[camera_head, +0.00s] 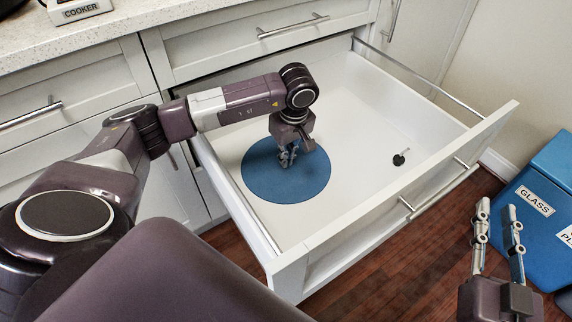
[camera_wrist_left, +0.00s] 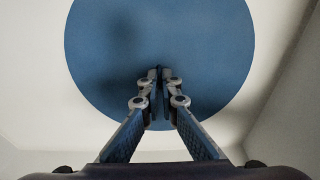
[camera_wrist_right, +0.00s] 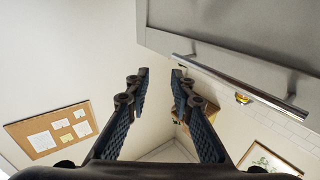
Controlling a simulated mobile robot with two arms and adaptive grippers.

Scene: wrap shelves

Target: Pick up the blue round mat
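The blue round mat (camera_head: 262,183) lies flat on the floor of the open white drawer (camera_head: 372,130). My left gripper (camera_head: 287,160) reaches down into the drawer over the upper right part of the mat. In the left wrist view the mat (camera_wrist_left: 200,45) fills much of the picture. The left fingertips (camera_wrist_left: 159,75) are together in front of it, with no fold of mat seen between them. Whether they touch the mat is unclear. My right gripper (camera_head: 498,215) is outside the drawer at the right, open and empty, pointing up. Its fingers are apart in the right wrist view (camera_wrist_right: 160,75).
A small black object (camera_head: 399,159) lies in the drawer near its right side. The drawer front with its handle (camera_head: 440,190) stands between the grippers. A blue bin (camera_head: 535,195) labelled GLASS is at the right. A countertop (camera_head: 110,22) runs behind at upper left.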

